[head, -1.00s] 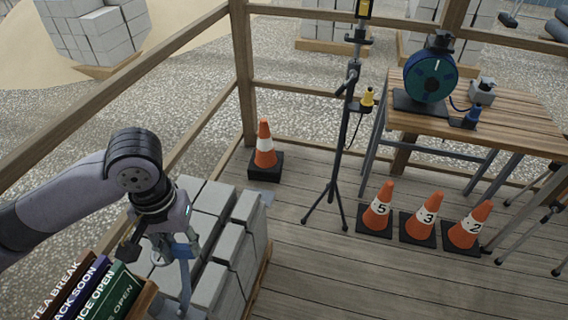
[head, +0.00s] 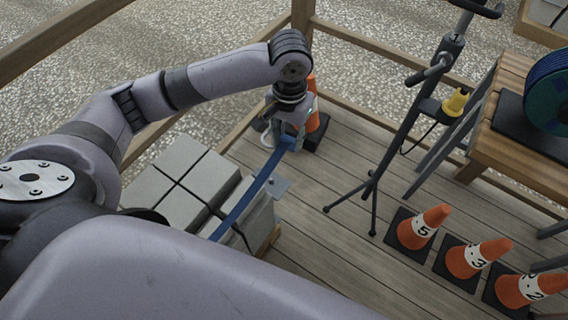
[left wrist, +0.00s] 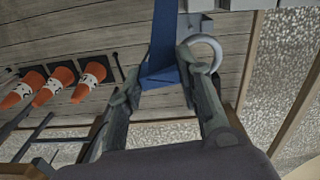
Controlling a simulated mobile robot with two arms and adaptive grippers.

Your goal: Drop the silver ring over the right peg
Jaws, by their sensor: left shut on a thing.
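My left gripper (head: 286,138) is near the far corner of the deck, in front of an orange cone. In the left wrist view a blue strap (left wrist: 165,40) runs between its fingers (left wrist: 160,72), and they are shut on it. I cannot make out any peg. My right gripper is not in view.
Grey blocks (head: 190,190) are stacked at left. An orange cone (head: 313,108) is behind my gripper. Deck between blocks and tripod is clear.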

